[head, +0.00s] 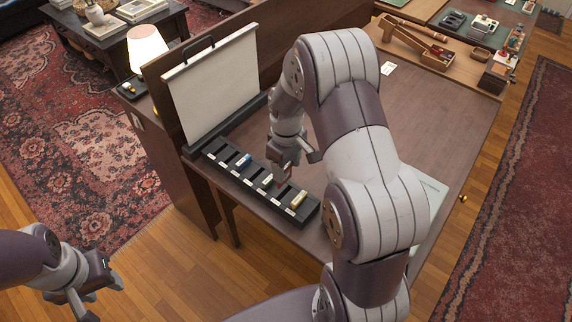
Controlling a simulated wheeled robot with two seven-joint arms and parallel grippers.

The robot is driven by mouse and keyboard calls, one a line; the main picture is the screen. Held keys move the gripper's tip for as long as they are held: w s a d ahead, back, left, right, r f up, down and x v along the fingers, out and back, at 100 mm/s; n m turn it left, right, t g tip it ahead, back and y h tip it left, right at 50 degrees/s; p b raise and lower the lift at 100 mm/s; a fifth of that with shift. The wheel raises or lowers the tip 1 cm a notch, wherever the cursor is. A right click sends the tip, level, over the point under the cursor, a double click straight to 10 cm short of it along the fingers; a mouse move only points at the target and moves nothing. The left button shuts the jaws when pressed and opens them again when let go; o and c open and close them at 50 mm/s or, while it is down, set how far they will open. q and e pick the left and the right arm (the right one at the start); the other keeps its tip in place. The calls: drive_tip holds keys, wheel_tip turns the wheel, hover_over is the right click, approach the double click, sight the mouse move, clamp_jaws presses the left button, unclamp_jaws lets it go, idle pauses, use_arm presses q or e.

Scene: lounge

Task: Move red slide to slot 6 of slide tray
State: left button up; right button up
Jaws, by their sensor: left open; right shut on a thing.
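The black slide tray (226,171) lies along the left edge of the desk, with a row of labelled slots. A blue slide (243,160), a yellowish slide (267,180) and a yellow-orange slide (299,197) sit in it. My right gripper (284,174) is shut at the tray's right half, low over the slots. A small red piece, seemingly the red slide (287,167), shows between its fingers. The arm and fingers hide most of it, and I cannot tell whether it touches the tray. My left gripper (101,296) is open and empty, low at the left, away from the desk.
A white projection screen (212,85) stands behind the tray. A lit lamp (147,50) is beyond it. A wooden tray (412,45) with tools lies at the desk's far end. A pale flat booklet (428,200) is partly behind my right arm. The desk's middle is clear.

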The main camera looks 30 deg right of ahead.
drive_tip(key=shift+w+d+f, duration=0.1)
drive_tip(key=shift+f, duration=0.35)
drive_tip(key=shift+w+f+b, duration=0.15)
drive_tip(key=shift+f+b, duration=0.35)
drive_tip(key=shift+b, duration=0.1)
drive_tip(key=shift+f+b, duration=0.55)
drive_tip(key=shift+b, duration=0.05)
drive_tip(key=shift+f+b, duration=0.8)
drive_tip(key=shift+f, duration=0.05)
drive_tip(key=shift+f, duration=0.1)
drive_tip(key=shift+p, duration=0.45)
drive_tip(key=shift+f+b, duration=1.3)
drive_tip(key=shift+f, duration=1)
